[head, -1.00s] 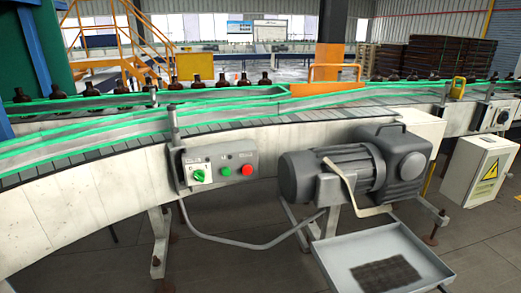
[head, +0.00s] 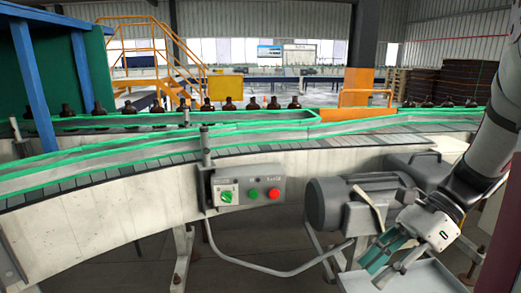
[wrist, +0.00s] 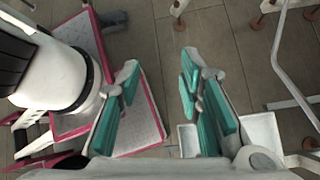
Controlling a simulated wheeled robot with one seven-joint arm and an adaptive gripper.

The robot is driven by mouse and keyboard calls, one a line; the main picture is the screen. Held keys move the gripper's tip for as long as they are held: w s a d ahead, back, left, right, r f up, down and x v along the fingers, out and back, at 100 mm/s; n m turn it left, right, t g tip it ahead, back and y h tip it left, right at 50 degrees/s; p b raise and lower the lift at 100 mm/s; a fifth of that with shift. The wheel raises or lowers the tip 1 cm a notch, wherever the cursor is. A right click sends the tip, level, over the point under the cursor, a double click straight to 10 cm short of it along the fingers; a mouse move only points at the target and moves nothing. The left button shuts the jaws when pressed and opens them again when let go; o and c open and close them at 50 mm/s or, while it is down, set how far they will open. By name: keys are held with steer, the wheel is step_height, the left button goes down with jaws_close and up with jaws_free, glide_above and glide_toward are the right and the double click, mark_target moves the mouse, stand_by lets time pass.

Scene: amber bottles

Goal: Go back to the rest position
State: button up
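My gripper (head: 383,262) is at the lower right of the head view, pointing down and to the left. It is in front of the grey motor (head: 355,203) and above the metal tray (head: 425,277). In the wrist view, the teal fingers of my gripper (wrist: 160,75) are spread apart with nothing between them, and grey floor tiles show in the gap. Amber bottles (head: 228,104) stand upright in a row on the far conveyor line, well away from my gripper.
The conveyor (head: 110,212) with green rails crosses the head view. A control box (head: 245,190) with a green switch and green and red buttons is fixed to its front. Orange stairs (head: 150,60) and stacked crates (head: 450,80) stand behind. Tiled floor is open in front.

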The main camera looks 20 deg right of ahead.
steer(key=s+a+r+n+h, duration=0.2)
steer(key=s+a+n+h, duration=0.3)
steer(key=a+n, duration=0.5)
steer(key=s+a+r+n+h, duration=0.3)
steer(key=s+a+n+h, duration=0.15)
steer(key=n, duration=0.85)
step_height(320, 180, up, 15)
steer(key=t+p, duration=0.3)
steer(key=p, duration=1)
steer(key=shift+s+f+p, duration=0.15)
steer(key=shift+s+p, duration=0.05)
steer(key=shift+p, duration=0.1)
steer(key=shift+a+y, duration=0.1)
steer(key=shift+y, duration=0.15)
